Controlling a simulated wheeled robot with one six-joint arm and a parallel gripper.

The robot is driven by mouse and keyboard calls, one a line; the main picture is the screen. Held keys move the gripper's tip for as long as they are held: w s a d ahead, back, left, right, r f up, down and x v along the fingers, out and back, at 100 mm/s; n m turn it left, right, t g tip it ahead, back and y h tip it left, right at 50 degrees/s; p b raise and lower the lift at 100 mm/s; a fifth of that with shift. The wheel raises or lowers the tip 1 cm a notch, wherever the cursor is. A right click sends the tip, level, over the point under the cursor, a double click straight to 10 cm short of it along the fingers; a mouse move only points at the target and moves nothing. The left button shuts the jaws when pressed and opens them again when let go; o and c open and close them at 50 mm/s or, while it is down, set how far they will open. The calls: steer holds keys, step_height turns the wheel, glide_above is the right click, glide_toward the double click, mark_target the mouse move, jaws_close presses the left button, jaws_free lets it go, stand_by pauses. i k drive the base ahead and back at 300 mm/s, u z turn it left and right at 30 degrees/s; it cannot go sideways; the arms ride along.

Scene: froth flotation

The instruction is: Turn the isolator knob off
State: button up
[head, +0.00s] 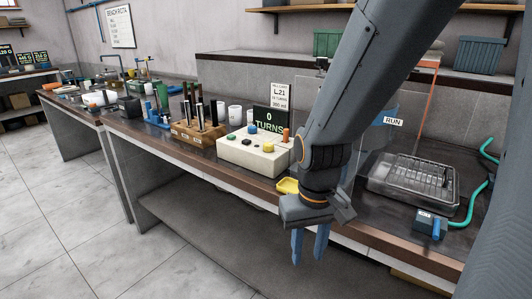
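My gripper (309,245) points down in front of the bench's front edge, its two blue fingers apart with nothing between them. No knob is clearly marked as the isolator. A cream control box (252,155) stands on the bench to the left of my gripper, with green, blue, black, yellow and orange parts on top. A RUN label (394,121) shows right of my arm, by a blue part (387,109) behind a clear panel. My arm covers part of that area, so I cannot tell whether a knob is hidden there.
A dark sign reading "0 TURNS" (268,120) stands behind the control box. A wooden rack (196,135) with upright tools is to its left. A yellow dish (287,186) lies beside my wrist. A metal tray (411,184) and small blue device (427,223) are right. Floor at left is clear.

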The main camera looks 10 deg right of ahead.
mark_target(268, 147)
steer(key=u, duration=1.3)
steer(key=k, duration=0.7)
steer(key=z, duration=0.65)
steer(key=i, duration=0.9)
steer(key=u, duration=0.05)
